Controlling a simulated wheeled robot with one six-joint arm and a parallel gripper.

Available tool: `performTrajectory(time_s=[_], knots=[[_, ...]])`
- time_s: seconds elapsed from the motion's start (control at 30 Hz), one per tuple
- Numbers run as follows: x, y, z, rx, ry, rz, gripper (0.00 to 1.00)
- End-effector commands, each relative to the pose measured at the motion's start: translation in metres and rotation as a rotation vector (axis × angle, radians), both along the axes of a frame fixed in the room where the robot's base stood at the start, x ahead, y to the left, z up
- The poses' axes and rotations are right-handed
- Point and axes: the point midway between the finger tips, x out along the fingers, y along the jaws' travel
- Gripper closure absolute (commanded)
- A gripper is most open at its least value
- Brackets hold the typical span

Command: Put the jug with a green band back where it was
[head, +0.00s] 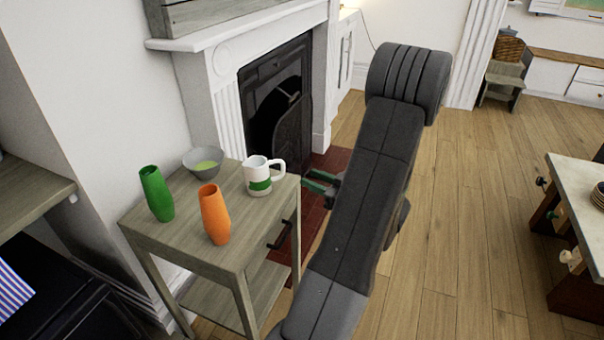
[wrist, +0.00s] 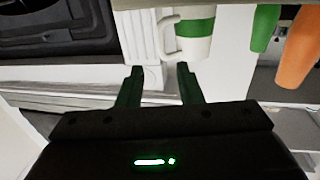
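The white jug with a green band (head: 259,178) stands upright on a small grey-wood side table (head: 180,241), near its right back corner. Its handle points right, towards my gripper (head: 311,181). In the wrist view the jug (wrist: 198,45) appears upside down, just beyond the fingertips of my gripper (wrist: 158,69). The fingers are apart with nothing between them. My gripper is to the right of the jug, off the table edge, and does not appear to touch it. My arm hides part of the gripper in the head view.
A fireplace (head: 277,110) stands behind. A pale-topped table (head: 582,195) is at the right. Wooden floor (head: 455,230) between is clear.

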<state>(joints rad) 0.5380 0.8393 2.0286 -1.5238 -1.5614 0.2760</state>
Motion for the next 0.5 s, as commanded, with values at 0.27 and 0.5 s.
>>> performTrajectory(time_s=[0.27, 0.5], knots=[[-0.0096, -0.0138, 0.0000, 0.001, 0.000, 0.001, 0.67], [-0.0099, -0.0142, -0.0001, 0.001, 0.000, 0.001, 0.67]])
